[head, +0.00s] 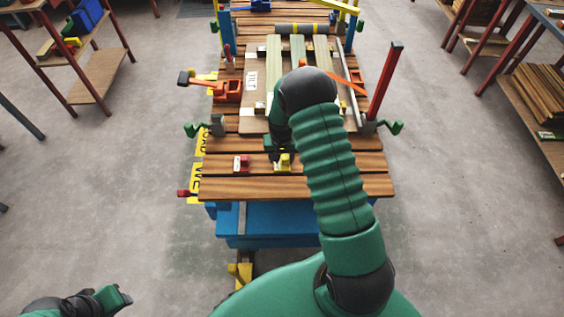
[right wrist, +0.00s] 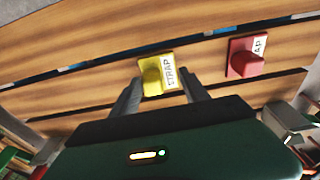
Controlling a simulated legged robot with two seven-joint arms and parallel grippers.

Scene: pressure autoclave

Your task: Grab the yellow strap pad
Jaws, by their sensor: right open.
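The yellow strap pad (head: 284,164) lies on the slatted wooden bench top, near its front edge. In the right wrist view the pad (right wrist: 150,78) is a yellow plate with a raised knob and a white STRAP label. My right gripper (head: 277,152) reaches down over it and partly covers it. In the right wrist view its two open fingers (right wrist: 161,84) point at the pad, one on each side, with nothing held. My left gripper (head: 114,297) is at the lower left, far from the bench; its jaws are unclear.
A red pad (head: 241,163) of similar shape sits left of the yellow one and also shows in the right wrist view (right wrist: 246,62). An orange tool (head: 228,91), boards and a red lever (head: 385,80) are farther back.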

